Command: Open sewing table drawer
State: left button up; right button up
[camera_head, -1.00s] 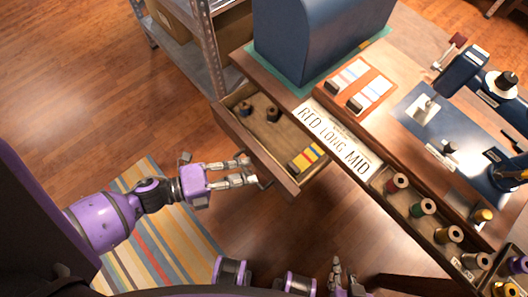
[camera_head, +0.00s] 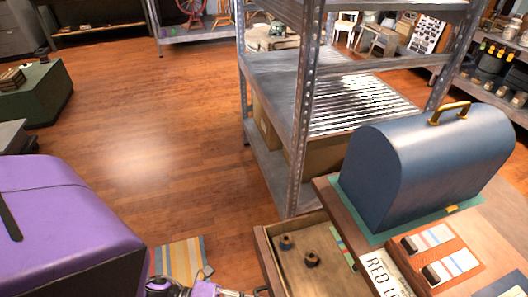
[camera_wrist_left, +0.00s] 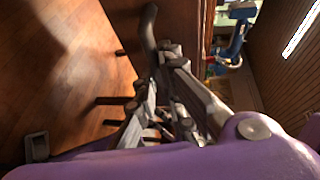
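The sewing table (camera_head: 347,232) is at the lower right of the head view. Its wooden drawer (camera_head: 266,255) stands pulled out toward the lower left, with two dark spools (camera_head: 312,260) inside; its near end is cut off by the frame. Only a little of my left gripper (camera_head: 240,293) shows at the bottom edge, beside the drawer front. In the left wrist view its fingers (camera_wrist_left: 154,88) look spread, with nothing clearly between them. A dark curved handle (camera_wrist_left: 149,28) is just beyond the fingertips, against dark wood. My right gripper is out of view.
A blue domed case (camera_head: 420,165) stands on the table by an orange card holder (camera_head: 440,262). A metal shelf (camera_head: 302,120) stands behind the drawer. A striped rug (camera_head: 181,262) lies to the left. Wooden floor is clear at left; a green box (camera_head: 40,92) is farther off.

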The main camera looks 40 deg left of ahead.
pick_arm(q)
jog(key=o, duration=0.4)
jog(key=shift+o, duration=0.2)
jog(key=v, duration=1.2)
